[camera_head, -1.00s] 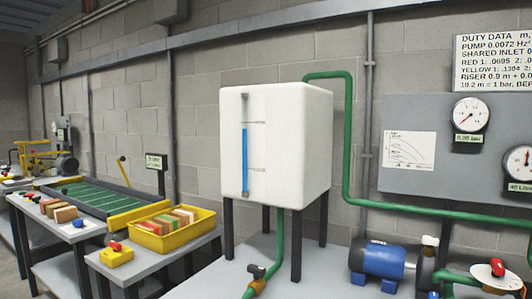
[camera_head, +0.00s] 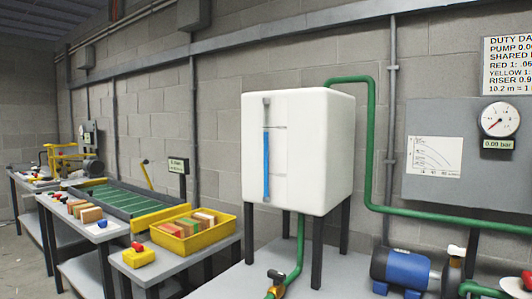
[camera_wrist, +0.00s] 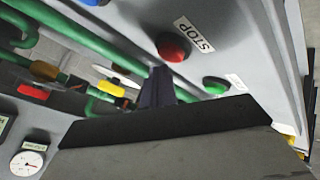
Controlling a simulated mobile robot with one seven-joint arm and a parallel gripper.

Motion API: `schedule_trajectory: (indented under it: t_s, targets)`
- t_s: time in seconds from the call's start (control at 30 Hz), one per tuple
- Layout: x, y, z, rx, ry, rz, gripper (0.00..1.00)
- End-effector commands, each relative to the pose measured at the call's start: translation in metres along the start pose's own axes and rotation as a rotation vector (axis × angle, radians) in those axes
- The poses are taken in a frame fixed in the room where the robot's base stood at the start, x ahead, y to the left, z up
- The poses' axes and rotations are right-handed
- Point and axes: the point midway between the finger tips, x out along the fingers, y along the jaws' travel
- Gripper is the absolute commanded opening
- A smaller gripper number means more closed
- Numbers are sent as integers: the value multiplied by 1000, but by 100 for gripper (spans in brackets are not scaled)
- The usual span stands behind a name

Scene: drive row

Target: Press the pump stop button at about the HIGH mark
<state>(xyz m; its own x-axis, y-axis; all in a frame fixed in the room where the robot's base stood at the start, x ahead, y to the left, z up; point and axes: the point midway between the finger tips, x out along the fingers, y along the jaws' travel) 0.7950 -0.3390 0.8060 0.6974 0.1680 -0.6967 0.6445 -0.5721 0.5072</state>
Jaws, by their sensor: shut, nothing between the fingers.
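The red stop button (camera_wrist: 173,47) is on a grey panel (camera_wrist: 228,38) in the wrist view, with a STOP label (camera_wrist: 194,34) beside it. My gripper (camera_wrist: 160,74) is shut and empty, its dark tip just below and left of the button in the picture. A green button (camera_wrist: 216,85) is lower right. The white tank (camera_head: 318,150) has a sight tube with a blue column (camera_head: 266,168). The column's top is slightly below the upper mark line (camera_head: 279,127). The mark's lettering is not readable.
Green pipes (camera_wrist: 92,48) with coloured valve handles lie left of the panel in the wrist view. The head view shows a blue pump (camera_head: 398,268), a gauge (camera_head: 499,120) reading about 0.00 bar, and a yellow crate (camera_head: 184,242) of blocks on a bench left of the tank.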

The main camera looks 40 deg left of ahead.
Motion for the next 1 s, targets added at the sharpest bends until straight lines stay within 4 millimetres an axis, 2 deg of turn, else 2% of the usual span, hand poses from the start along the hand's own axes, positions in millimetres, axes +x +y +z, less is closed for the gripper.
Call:
schedule_trajectory:
  t_s: [1.0]
  targets:
    - [6,-5,5,0,0,0,0]
